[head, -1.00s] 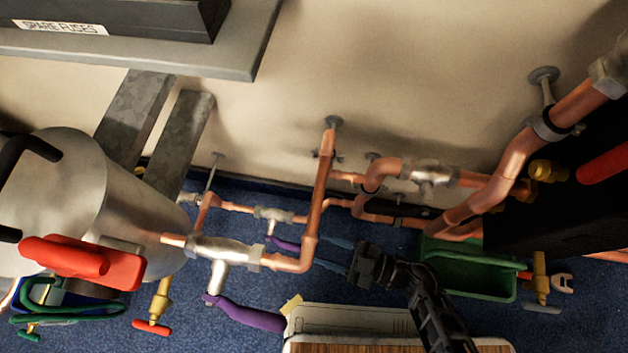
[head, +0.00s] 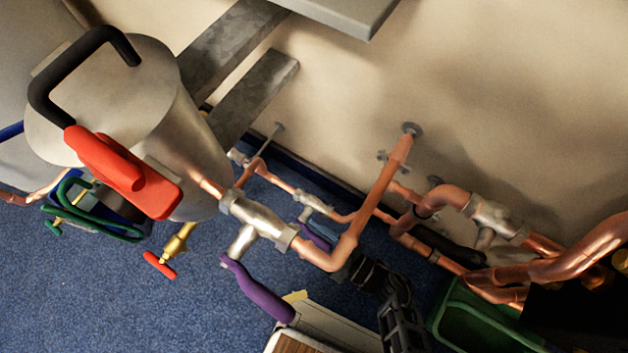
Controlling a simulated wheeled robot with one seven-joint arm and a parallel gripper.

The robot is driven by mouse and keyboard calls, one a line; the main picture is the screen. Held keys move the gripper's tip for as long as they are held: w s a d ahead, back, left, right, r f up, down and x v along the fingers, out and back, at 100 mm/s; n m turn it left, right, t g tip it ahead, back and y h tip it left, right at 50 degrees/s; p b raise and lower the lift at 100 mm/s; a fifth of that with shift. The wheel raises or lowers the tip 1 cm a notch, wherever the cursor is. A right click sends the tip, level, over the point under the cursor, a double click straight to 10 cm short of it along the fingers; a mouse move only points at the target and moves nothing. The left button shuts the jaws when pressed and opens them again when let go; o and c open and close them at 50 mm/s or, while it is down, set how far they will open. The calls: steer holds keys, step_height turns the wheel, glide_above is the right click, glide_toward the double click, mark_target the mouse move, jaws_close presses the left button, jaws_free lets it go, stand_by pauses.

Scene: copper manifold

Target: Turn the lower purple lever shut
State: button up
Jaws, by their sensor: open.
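Two purple levers hang from silver valves on the copper pipework in the head view. The larger, nearer one (head: 258,292) slants down to the right from its valve (head: 257,222). The smaller one, lower down and farther back (head: 314,238), sits under a second valve (head: 314,203), partly hidden by the copper pipe in front. My gripper (head: 344,268) is open, just below and right of the smaller lever. The upright copper pipe partly hides its fingers. I cannot tell whether they touch the lever.
A steel tank (head: 150,130) with a red-and-black handle stands at the left. A green bin (head: 470,318) is at lower right, and a pale box (head: 325,325) lies below the levers. Blue carpet (head: 110,300) is clear at lower left.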

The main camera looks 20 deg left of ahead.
jaws_close()
stand_by(0.4)
